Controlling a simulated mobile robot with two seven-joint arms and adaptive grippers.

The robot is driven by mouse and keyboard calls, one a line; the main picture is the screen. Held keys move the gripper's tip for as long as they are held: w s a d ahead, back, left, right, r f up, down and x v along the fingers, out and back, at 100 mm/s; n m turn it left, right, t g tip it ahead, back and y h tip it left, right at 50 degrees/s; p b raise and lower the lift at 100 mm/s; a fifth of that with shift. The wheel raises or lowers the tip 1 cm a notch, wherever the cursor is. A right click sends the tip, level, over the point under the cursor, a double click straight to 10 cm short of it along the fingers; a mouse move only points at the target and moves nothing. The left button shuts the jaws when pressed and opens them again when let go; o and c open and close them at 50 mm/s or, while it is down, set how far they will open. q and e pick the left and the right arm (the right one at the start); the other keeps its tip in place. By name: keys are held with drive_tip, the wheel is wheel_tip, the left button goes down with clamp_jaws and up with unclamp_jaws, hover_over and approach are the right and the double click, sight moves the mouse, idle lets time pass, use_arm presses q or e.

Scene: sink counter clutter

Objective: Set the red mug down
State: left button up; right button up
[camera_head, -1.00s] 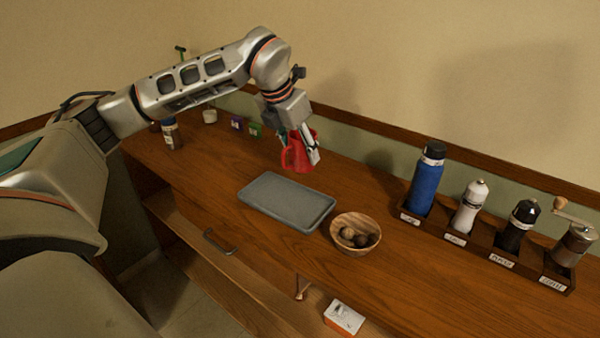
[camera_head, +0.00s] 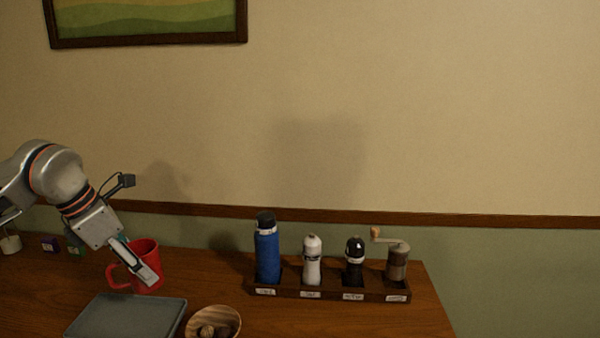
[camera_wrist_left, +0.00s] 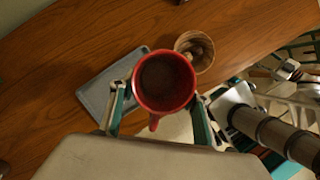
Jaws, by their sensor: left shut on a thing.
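The red mug (camera_head: 148,253) is upright in the head view, just behind the grey tray (camera_head: 128,316). My left gripper (camera_head: 146,276) is shut on the mug, with a finger against its outer side and the handle sticking out to the left. In the left wrist view I look down into the empty mug (camera_wrist_left: 165,80), and the gripper's fingers (camera_wrist_left: 160,103) lie on both sides of it. The tray (camera_wrist_left: 98,92) shows partly behind the mug there. I cannot tell whether the mug's base touches the counter.
A wooden bowl (camera_head: 214,320) with round brown things stands right of the tray. A labelled rack (camera_head: 332,294) holds a blue bottle (camera_head: 267,253), a white shaker, a black one and a grinder (camera_head: 397,262). Bare counter (camera_head: 212,272) lies between mug and rack.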

use_arm(q)
drive_tip(key=s+d+f+m+g+y, duration=0.1)
drive_tip(key=s+d+f+m+g, duration=0.2)
drive_tip(key=m, duration=1)
drive_tip(key=s+d+f+m+g+y, duration=0.2)
drive_tip(key=s+d+f+m+g, duration=0.2)
drive_tip(key=m, duration=1)
drive_tip(key=shift+s+d+f+g, duration=0.3)
drive_tip(key=shift+s+d+f, duration=0.55)
drive_tip(key=shift+s+f, duration=1.1)
drive_tip(key=shift+w+f, duration=0.1)
